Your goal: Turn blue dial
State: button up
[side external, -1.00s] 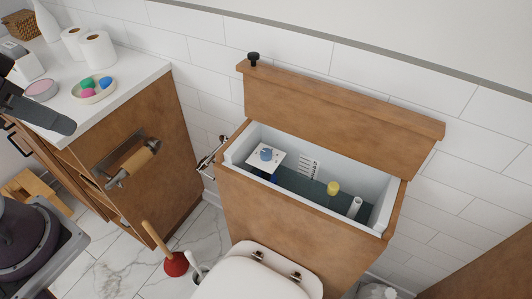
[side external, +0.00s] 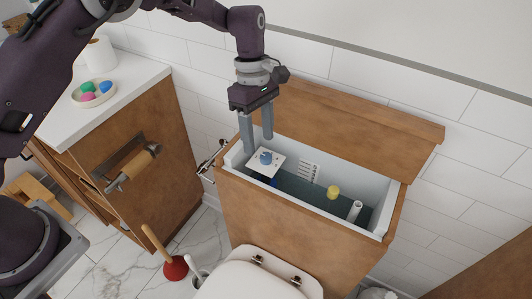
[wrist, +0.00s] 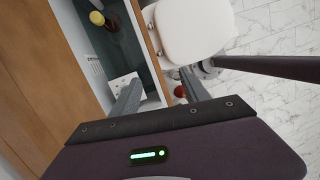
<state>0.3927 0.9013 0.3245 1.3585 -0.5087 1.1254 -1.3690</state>
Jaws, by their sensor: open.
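The blue dial (side external: 266,157) sits on a small white square plate (side external: 277,166) at the left end of the open wooden cistern box. My gripper (side external: 258,145) points down over that left end, fingers spread and empty. In the side view its fingertips appear just behind and left of the dial; I cannot tell their exact height or whether they touch anything. In the wrist view, the white plate (wrist: 121,83) shows beside one finger, and the dial is not clearly visible. My gripper (wrist: 160,76) is open there too.
A wooden lid panel (side external: 350,122) stands behind. The toilet lid (side external: 255,279) is in front; a chrome fitting (side external: 211,158) is at left.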

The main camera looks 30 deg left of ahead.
notch_tip(320, 180, down, 7)
jog(key=w+d+n, duration=0.1)
jog(key=n, duration=0.1)
jog(key=t+y, duration=0.2)
send_over(266, 156)
notch_tip(266, 156, down, 3)
jog(key=shift+f+m, duration=0.1)
jog(key=shift+m, duration=0.3)
notch_tip(266, 156, down, 7)
jog(key=shift+r, duration=0.15)
grip_shut()
